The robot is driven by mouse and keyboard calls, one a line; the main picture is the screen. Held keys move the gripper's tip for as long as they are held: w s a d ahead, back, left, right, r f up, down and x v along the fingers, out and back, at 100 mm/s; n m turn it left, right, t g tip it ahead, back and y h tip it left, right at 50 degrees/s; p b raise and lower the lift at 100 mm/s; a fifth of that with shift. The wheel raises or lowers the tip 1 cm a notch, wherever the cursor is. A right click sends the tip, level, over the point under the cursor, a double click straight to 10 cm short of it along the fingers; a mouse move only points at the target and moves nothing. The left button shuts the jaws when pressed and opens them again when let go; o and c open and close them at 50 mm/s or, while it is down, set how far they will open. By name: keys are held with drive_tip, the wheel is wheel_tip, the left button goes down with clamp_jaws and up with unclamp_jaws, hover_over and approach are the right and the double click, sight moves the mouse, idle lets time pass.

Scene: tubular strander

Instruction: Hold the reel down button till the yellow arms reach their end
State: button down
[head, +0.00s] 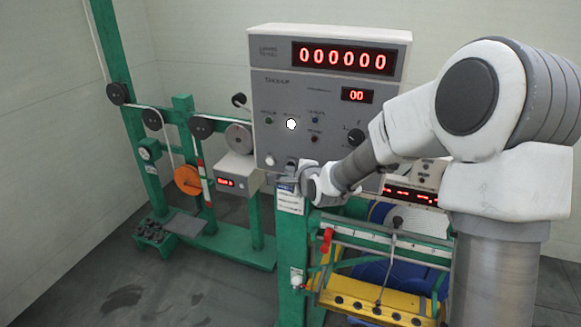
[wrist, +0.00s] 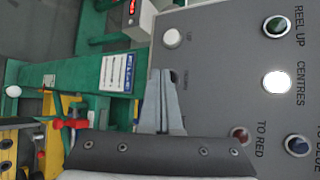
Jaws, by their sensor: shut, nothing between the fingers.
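The grey control panel (head: 330,100) carries several coloured buttons. In the wrist view a green button (wrist: 276,27) beside the words REEL UP sits at the upper right. A lit white button (wrist: 277,82) labelled CENTRES is below it. A pale round button (wrist: 172,38) is near the panel's lower edge; it also shows in the head view (head: 270,160). My gripper (wrist: 161,75) is shut and empty, its tips at the panel's lower part, over a small label. I cannot tell whether they touch a button; no reel down button is clearly visible. Yellow arms (head: 378,303) show low in the head view.
A red button (wrist: 240,136) and a blue button (wrist: 297,145) are close by on the panel. A green frame (head: 283,245) stands below it, with blue reels (head: 385,276) behind the yellow parts. Open floor (head: 130,300) lies at the lower left.

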drive_tip(key=shift+s+a, duration=0.2)
drive_tip(key=shift+s, duration=0.35)
drive_tip(key=s, duration=0.1)
drive_tip(key=s+a+b, duration=0.1)
drive_tip(key=s, duration=0.2)
drive_tip(key=shift+s+a, duration=0.35)
drive_tip(key=s+d+r+n+g+h, duration=0.35)
drive_tip(key=s+d+r+n, duration=0.25)
drive_tip(key=s+d+n, duration=0.55)
drive_tip(key=s+d+n+g, duration=0.1)
drive_tip(key=s+d+n, duration=0.1)
drive_tip(key=s, duration=0.7)
drive_tip(key=s+d+r+n+g, duration=0.1)
drive_tip(key=s+n, duration=0.3)
drive_tip(key=s, duration=0.6)
drive_tip(key=shift+s+d+r+g+h, duration=0.3)
drive_tip(key=shift+d+g+h, duration=0.2)
drive_tip(key=shift+d, duration=0.4)
